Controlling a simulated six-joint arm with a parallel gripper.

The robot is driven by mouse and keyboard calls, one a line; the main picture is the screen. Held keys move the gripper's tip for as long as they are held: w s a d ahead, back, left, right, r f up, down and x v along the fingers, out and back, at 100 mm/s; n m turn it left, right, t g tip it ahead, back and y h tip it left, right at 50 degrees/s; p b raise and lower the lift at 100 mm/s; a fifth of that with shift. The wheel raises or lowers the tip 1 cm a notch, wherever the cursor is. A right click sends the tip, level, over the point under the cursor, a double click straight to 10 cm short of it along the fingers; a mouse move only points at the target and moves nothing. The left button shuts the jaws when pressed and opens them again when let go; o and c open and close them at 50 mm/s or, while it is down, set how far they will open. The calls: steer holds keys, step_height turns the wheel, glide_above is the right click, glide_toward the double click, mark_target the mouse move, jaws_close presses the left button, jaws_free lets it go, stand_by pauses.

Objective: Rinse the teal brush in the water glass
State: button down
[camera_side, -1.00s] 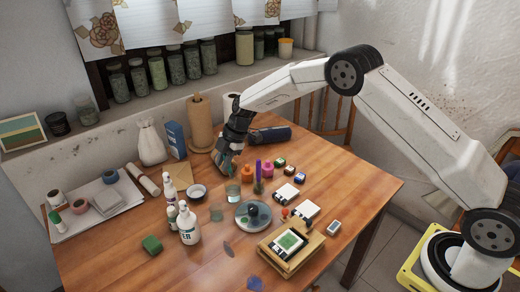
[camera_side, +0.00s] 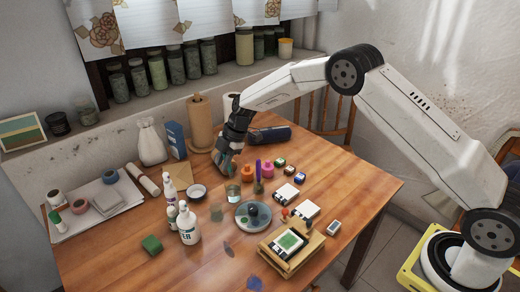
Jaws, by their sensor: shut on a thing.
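The water glass (camera_side: 233,191) is a small clear glass standing on the wooden table, near the middle of the picture. My gripper (camera_side: 223,168) is behind it and slightly left in the picture, pointing down. It is shut on the teal brush (camera_side: 230,165), which shows only as a small teal patch at the fingers. The fingers hide most of the brush, and I cannot tell whether its tip touches the glass.
White bottles (camera_side: 188,225) and a small bowl (camera_side: 196,192) stand left of the glass. A round plate (camera_side: 239,222) lies in front. Orange (camera_side: 247,172) and pink (camera_side: 268,171) bottles stand to the right.

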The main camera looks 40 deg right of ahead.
steer(key=shift+r, duration=2.4)
steer(key=shift+d, duration=0.1)
steer(key=shift+s+d+r+m, duration=0.1)
steer(key=shift+s+d+m, duration=0.3)
steer(key=shift+d+m, duration=0.2)
steer(key=s+d+r+m+t+h, duration=0.1)
steer(key=s+d+r+m+h, duration=0.1)
steer(key=s+d+m, duration=0.5)
steer(key=s+d+r+m+t+h, duration=0.2)
steer(key=s+d+m, duration=0.4)
steer(key=m, duration=0.5)
steer(key=shift+s+d+r+h, duration=0.35)
steer(key=shift+s+r+h, duration=0.1)
steer(key=shift+s+h, duration=0.9)
